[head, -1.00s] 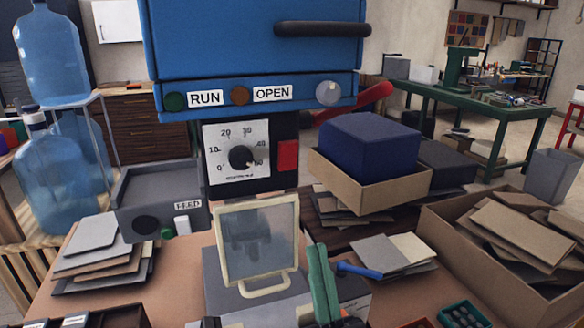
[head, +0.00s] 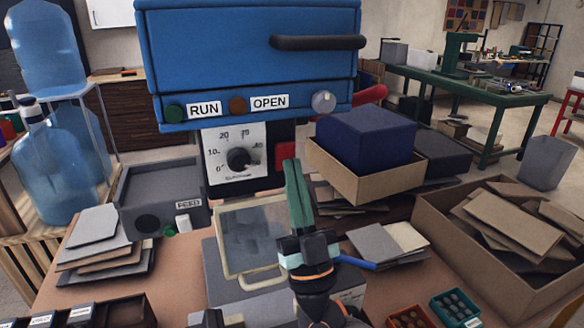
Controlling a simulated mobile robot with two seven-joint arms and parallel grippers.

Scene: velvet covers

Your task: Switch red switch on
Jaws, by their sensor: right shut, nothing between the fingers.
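The red switch (head: 284,151) is a small red block on a dark housing, to the right of the white dial panel (head: 235,152), under the blue machine head (head: 250,55). My right gripper (head: 291,166) has green fingers and is shut and empty. Its fingers point up, and their tips overlap the lower right part of the switch in the view. I cannot tell whether they touch it. Whether the switch is on or off cannot be made out. My left gripper is not in view.
A cream-framed clear guard (head: 247,285) stands just left of my right gripper. A grey FEED box (head: 160,200) is at the left. A cardboard box with a blue block (head: 370,148) and a red lever (head: 370,95) are to the right. Cardboard sheets (head: 390,243) lie on the bench.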

